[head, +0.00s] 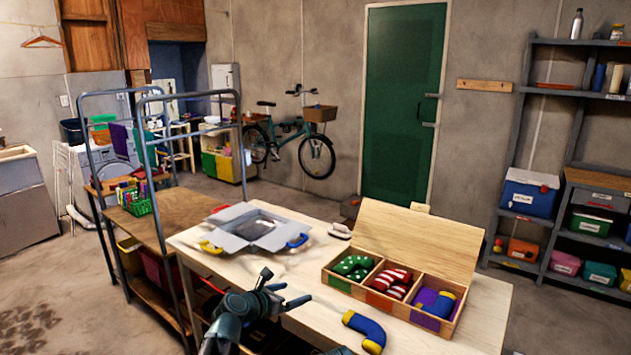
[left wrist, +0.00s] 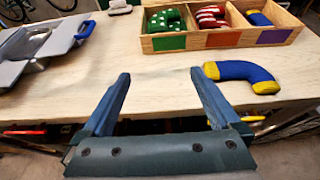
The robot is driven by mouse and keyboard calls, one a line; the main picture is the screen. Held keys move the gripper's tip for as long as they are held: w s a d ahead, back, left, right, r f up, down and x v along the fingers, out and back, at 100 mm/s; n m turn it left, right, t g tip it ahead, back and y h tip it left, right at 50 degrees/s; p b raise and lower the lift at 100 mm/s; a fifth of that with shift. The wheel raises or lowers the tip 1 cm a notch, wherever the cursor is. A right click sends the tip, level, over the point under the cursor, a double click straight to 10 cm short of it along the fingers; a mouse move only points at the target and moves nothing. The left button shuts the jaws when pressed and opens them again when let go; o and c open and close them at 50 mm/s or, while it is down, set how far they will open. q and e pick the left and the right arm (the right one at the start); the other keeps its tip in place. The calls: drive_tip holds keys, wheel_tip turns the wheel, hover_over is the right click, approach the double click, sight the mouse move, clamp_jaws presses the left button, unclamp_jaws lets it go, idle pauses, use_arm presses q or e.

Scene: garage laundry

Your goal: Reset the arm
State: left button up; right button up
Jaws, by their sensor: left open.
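My left gripper (head: 286,286) is open and empty near the front edge of the wooden table (head: 480,325). In the left wrist view its two blue fingers (left wrist: 160,74) are spread apart with nothing between them. A blue sock-shaped piece with yellow ends (head: 368,332) lies on the table to the right of the gripper; it also shows in the left wrist view (left wrist: 242,73). I do not see my right gripper.
A wooden box (head: 392,312) with an open lid holds green dotted, red striped and blue-yellow pieces in separate compartments. A grey open-flapped container (head: 228,232) stands at the table's left. A metal-framed cart (head: 150,225) stands beyond it.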

use_arm(q)
drive_tip(key=s+a+f+m+g+y, duration=0.3)
drive_tip(key=s+f+m, duration=0.2)
drive_tip(key=s+m, duration=0.35)
drive_tip(key=s+a+f+m+g+y, duration=0.2)
drive_tip(key=s+a+f+m+g, duration=0.2)
drive_tip(key=s+m, duration=0.5)
drive_tip(key=s+a+f+m+g+y, duration=0.3)
drive_tip(key=s+f+m, duration=0.3)
drive_tip(key=m, duration=0.5)
drive_tip(key=s+d+r+m+p, duration=0.1)
drive_tip(key=s+d+r+m, duration=0.1)
drive_tip(key=d, duration=0.3)
drive_tip(key=s+d+r+m+g+y+p, duration=0.1)
drive_tip(key=s+d+r+m+p, duration=0.1)
drive_tip(key=s+d, duration=0.3)
drive_tip(key=shift+d+r, duration=0.3)
drive_tip(key=shift+r, duration=0.2)
